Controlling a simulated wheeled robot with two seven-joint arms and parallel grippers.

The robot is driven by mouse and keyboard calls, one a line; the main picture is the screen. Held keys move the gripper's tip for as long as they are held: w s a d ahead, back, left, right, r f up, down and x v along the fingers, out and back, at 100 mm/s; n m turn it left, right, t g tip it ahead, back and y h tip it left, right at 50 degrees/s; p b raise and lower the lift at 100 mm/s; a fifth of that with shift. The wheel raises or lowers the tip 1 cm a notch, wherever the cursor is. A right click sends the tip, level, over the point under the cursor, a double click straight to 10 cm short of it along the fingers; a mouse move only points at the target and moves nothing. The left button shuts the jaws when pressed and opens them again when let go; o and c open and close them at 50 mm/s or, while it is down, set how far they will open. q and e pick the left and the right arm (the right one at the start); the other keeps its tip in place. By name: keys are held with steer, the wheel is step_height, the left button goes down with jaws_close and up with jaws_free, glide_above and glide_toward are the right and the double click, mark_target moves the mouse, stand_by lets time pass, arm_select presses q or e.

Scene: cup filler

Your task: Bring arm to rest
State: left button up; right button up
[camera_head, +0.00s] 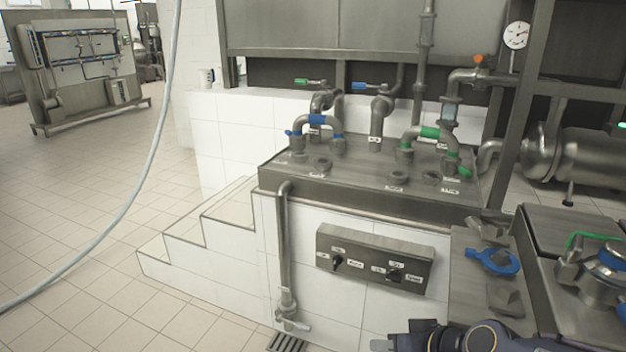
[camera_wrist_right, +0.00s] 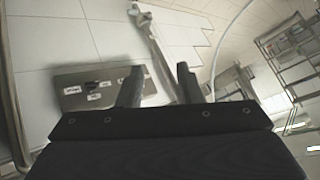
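My right arm shows at the bottom edge of the head view, with its gripper (camera_head: 382,344) pointing left, low in front of the white tiled block. In the right wrist view the two dark fingers of this gripper (camera_wrist_right: 160,83) stand apart with nothing between them. Beyond the fingers are a grey switch box (camera_wrist_right: 95,88) and a vertical pipe with a tap (camera_wrist_right: 150,35). My left arm and gripper are in neither view.
The switch box (camera_head: 375,258) is on the tiled wall, right of the drain pipe (camera_head: 284,240). A steel bench (camera_head: 468,268) with a blue-ringed fitting (camera_head: 497,262) stands close to my right arm. Tiled steps (camera_head: 200,238) and open floor (camera_head: 75,205) lie left. A hose (camera_head: 150,165) hangs there.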

steer(key=s+d+m+h, duration=0.1)
steer(key=s+d, duration=0.1)
steer(key=s, duration=0.4)
steer(key=s+d+m+g, duration=0.1)
steer(key=s+d, duration=0.1)
steer(key=s, duration=0.3)
steer(key=s+d+m+h, duration=0.1)
steer(key=s+d, duration=0.2)
steer(key=s, duration=0.3)
arm_select(q)
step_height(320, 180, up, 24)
steer(key=p, duration=2.4)
arm_select(e)
step_height(320, 180, up, 25)
steer(key=shift+w+a+f+g, duration=0.2)
steer(key=shift+w+g, duration=0.05)
steer(key=shift+g, duration=0.05)
